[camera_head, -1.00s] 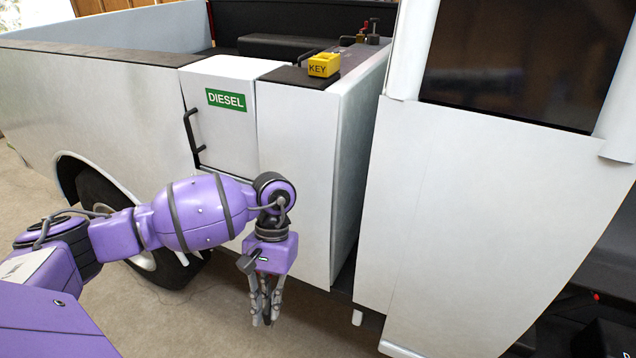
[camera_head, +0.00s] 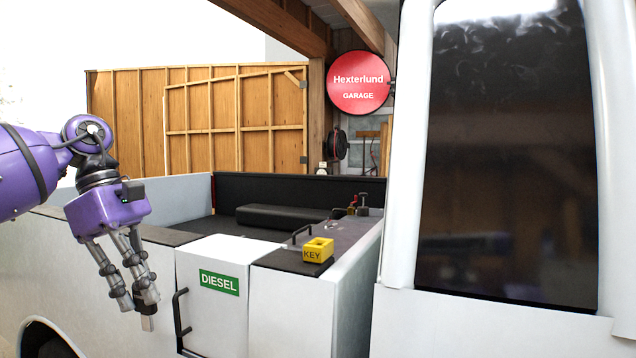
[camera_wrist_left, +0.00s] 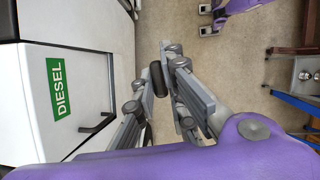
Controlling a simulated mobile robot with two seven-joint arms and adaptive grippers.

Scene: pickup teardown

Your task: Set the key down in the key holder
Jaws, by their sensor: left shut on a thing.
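The key holder (camera_head: 318,250) is a yellow block labelled KEY, on the dark top ledge of the truck side, right of the DIESEL door. My left gripper (camera_head: 141,300) hangs fingers down at the left of the head view, well left of the holder and lower in the picture. In the left wrist view a dark rounded piece (camera_wrist_left: 158,79) sits between the fingertips. The holder is not in that view. What appears to be my right gripper (camera_wrist_left: 209,20) shows partly at the top there, its state unclear.
The white DIESEL door (camera_head: 219,287) has a black handle (camera_head: 181,318). A curved black handle (camera_head: 302,233) and small red and black items (camera_head: 358,205) stand on the ledge behind the holder. The cab (camera_head: 500,150) rises to the right. Air above the ledge is clear.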

